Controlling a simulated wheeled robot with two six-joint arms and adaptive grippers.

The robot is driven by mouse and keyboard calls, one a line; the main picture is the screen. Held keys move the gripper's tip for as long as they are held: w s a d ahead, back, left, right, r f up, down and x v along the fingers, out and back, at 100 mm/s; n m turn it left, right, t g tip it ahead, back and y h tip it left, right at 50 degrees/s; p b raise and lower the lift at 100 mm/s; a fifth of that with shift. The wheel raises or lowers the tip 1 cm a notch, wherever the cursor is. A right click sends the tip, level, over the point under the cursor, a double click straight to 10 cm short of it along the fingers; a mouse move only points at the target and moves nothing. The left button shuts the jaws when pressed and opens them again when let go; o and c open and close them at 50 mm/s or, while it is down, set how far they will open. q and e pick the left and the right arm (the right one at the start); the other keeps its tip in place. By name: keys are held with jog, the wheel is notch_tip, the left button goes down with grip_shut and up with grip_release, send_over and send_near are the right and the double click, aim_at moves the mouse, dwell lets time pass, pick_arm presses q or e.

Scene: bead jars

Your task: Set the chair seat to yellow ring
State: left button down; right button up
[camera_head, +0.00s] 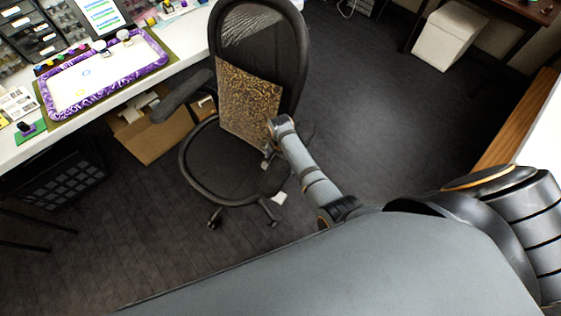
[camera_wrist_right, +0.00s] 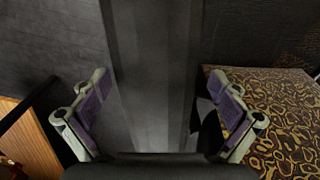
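A black office chair with a mesh back (camera_head: 262,30) and a dark round seat (camera_head: 215,165) stands in the middle of the head view. A brown-and-gold patterned panel or cushion (camera_head: 248,100) leans upright against its back. It also shows at the right in the right wrist view (camera_wrist_right: 285,110). My right gripper (camera_head: 268,158) is beside the panel's lower right edge, above the seat's right side. In the wrist view its fingers (camera_wrist_right: 160,98) are wide apart, with nothing held between them. I cannot make out a yellow ring for certain. My left gripper is not in view.
A white desk (camera_head: 75,125) at upper left bears a purple-rimmed tray (camera_head: 105,85) and bead boxes. A cardboard box (camera_head: 150,135) and a black crate (camera_head: 60,185) are under it. A white bin (camera_head: 447,38) stands upper right. Dark floor right of the chair is clear.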

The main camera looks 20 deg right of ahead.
jog(key=c, duration=1.6)
notch_tip(320, 180, down, 4)
jog(key=shift+s+r+b, duration=0.15)
jog(key=shift+r+b, duration=0.1)
jog(key=shift+b, duration=0.65)
jog(key=shift+f, duration=0.1)
jog(key=shift+c, duration=0.2)
jog(key=shift+w, duration=0.2)
jog(key=o, duration=1.7)
notch_tip(320, 180, up, 12)
jog(key=shift+r, duration=0.15)
